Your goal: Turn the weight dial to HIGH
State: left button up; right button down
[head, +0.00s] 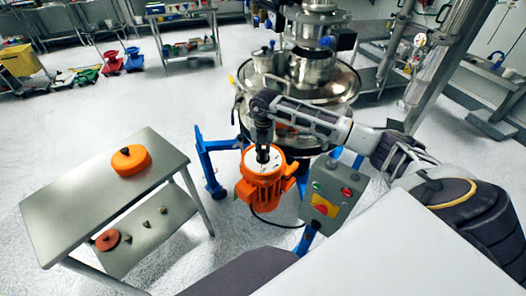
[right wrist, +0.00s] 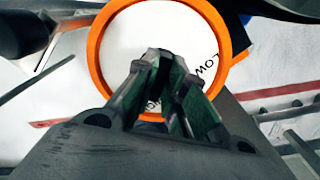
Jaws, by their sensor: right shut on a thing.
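The weight dial (head: 252,160) is a round white face on top of the orange motor (head: 258,192), beside the sifter. In the right wrist view the dial's white face (right wrist: 130,35) has an orange rim, and the letters "LOW" show at its right side. My right gripper (head: 263,154) points down onto the dial from above. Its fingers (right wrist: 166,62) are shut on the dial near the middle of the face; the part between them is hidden. My left gripper is not in view.
The steel sifter (head: 315,72) stands just behind the motor on blue legs. A grey control box (head: 325,204) with buttons is at the right. A steel table (head: 75,200) with an orange lid (head: 130,160) stands at the left. Open floor lies beyond the table.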

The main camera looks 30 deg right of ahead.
aim_at(263, 152)
dwell(0.4)
jog(key=c, duration=1.5)
grip_release()
jog(key=shift+r, duration=6)
